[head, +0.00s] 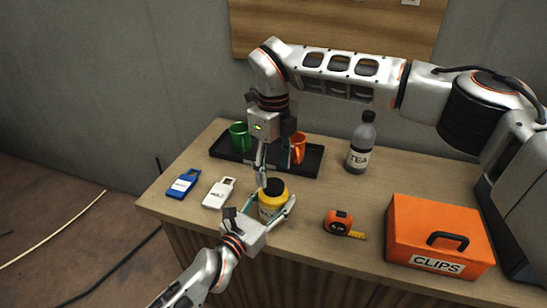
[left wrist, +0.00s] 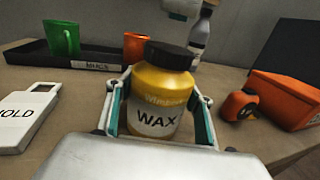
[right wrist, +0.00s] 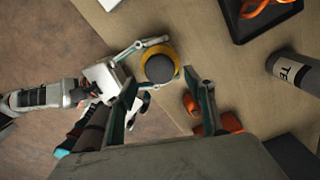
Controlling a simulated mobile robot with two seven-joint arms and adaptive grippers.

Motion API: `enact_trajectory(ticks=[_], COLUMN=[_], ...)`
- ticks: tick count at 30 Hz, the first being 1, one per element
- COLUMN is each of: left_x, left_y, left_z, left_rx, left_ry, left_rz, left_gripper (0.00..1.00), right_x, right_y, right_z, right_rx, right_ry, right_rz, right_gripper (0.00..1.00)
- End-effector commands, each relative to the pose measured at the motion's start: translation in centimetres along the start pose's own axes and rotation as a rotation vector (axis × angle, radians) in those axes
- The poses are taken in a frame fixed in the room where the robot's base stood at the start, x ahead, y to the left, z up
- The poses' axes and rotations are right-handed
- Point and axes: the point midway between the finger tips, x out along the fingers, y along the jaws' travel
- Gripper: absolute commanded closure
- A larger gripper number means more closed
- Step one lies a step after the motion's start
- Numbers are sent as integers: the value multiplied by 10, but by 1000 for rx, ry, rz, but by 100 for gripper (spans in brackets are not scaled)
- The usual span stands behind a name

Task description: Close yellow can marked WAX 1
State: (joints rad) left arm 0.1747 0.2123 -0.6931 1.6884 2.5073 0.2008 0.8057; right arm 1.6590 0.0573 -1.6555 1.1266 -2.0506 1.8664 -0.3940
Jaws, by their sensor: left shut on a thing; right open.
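The yellow can (head: 270,203) stands upright near the front edge of the table, with a dark lid (head: 273,187) on top. In the left wrist view the can (left wrist: 160,98) shows a label reading WAX, and the dark lid (left wrist: 169,55) sits on it. My left gripper (head: 268,207) is shut around the can's sides. My right gripper (head: 275,172) is above the can, pointing down. In the right wrist view its open fingers (right wrist: 165,95) have the lid (right wrist: 160,69) between or just beyond them. Whether the lid is fully seated I cannot tell.
A black tray (head: 225,153) with a green mug (head: 240,136) and an orange mug (head: 298,147) is behind. A TEA bottle (head: 361,145), tape measure (head: 339,223) and orange CLIPS box (head: 437,238) stand right. Blue (head: 184,183) and white (head: 219,193) objects lie left.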

Motion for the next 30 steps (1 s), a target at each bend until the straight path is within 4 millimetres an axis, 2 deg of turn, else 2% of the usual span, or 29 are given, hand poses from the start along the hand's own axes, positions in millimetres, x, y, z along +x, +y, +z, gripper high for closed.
enact_trajectory(ticks=[3, 9, 21, 26, 30], left_x=[0, 0, 0, 0, 0], left_y=[0, 0, 0, 0, 0], left_z=[0, 0, 0, 0, 0], left_rx=[-1, -1, -1, -1, -1], left_ry=[1, 1, 1, 1, 1], left_rz=[0, 0, 0, 0, 0], left_gripper=[100, 100, 100, 100, 100], right_x=[19, 38, 43, 43, 43], right_y=[1, 0, 0, 0, 0], right_z=[0, 0, 0, 0, 0], right_rx=[-1, 1, 0, 0, 0], right_ry=[1, 0, -1, -1, -1], right_rz=[2, 2, 0, 0, 0], right_gripper=[47, 47, 47, 88, 89])
